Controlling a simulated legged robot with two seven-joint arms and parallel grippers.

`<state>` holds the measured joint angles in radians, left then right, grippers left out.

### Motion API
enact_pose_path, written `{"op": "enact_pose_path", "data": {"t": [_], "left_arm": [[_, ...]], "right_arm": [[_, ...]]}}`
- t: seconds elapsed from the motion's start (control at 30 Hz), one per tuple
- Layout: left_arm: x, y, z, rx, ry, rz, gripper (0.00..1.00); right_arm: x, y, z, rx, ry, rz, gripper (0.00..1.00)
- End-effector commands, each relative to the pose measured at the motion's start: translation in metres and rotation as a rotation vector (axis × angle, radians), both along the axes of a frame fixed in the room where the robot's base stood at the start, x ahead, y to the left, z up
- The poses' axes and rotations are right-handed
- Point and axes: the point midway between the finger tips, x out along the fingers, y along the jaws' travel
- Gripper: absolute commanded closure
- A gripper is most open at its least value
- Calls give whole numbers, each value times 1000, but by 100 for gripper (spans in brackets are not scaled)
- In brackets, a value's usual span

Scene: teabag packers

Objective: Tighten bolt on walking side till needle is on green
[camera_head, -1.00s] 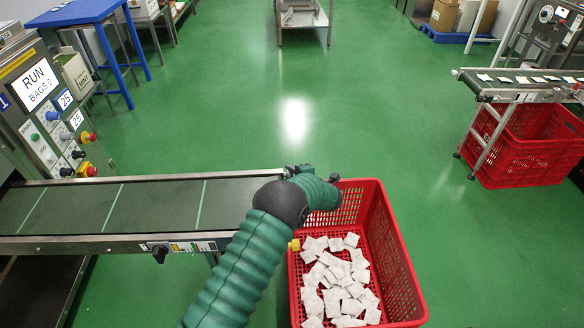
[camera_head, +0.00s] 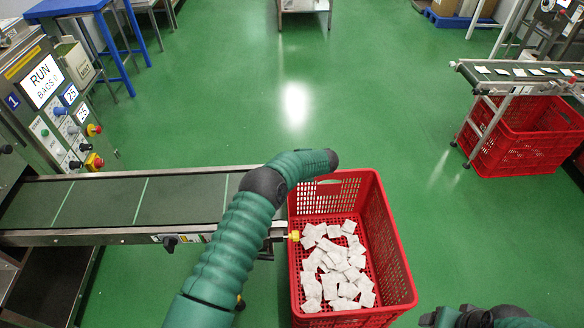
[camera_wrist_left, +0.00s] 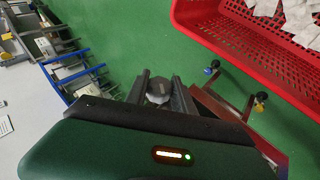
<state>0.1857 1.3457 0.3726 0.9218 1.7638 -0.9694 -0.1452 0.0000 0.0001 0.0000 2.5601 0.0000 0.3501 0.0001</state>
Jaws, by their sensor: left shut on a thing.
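The green belt conveyor (camera_head: 105,207) runs in from the left and ends beside the red crate (camera_head: 386,230). A scale strip (camera_head: 185,238) with a dark knob (camera_head: 170,244) is on its front rail; the needle is too small to read. A yellow knob (camera_head: 294,236) sits at the belt's end. My left arm crosses this end, and its gripper is hidden in the head view. In the left wrist view my left gripper (camera_wrist_left: 160,92) is shut on a dark grey round piece (camera_wrist_left: 158,90). My right gripper (camera_head: 470,317) shows partly at the bottom edge, its jaws unclear.
The red crate holds several white teabags (camera_head: 338,270). A control panel (camera_head: 60,110) reading RUN stands at left. Another conveyor (camera_head: 515,72) stands at right. The green floor between is clear.

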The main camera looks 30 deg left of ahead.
Motion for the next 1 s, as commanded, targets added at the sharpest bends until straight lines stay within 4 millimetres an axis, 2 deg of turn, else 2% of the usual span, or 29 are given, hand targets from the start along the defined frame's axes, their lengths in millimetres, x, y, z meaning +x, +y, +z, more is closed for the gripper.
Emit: {"op": "enact_pose_path", "data": {"t": [0.03, 0.17, 0.2, 0.37, 1.0], "left_arm": [[-5, 6, -4, 7, 11, 11, 100], [-5, 7, -4, 8, 12, 11, 100], [-5, 7, -4, 8, 12, 11, 69], [-4, 5, -3, 7, 9, 9, 48], [-2, 0, -1, 4, 3, 2, 48]], "right_arm": [[0, 0, -1, 0, 0, 0, 27], [0, 0, -1, 0, 0, 0, 27], [0, 0, -1, 0, 0, 0, 27], [0, 0, 0, 0, 0, 0, 27], [0, 0, 0, 0, 0, 0, 27]]}}
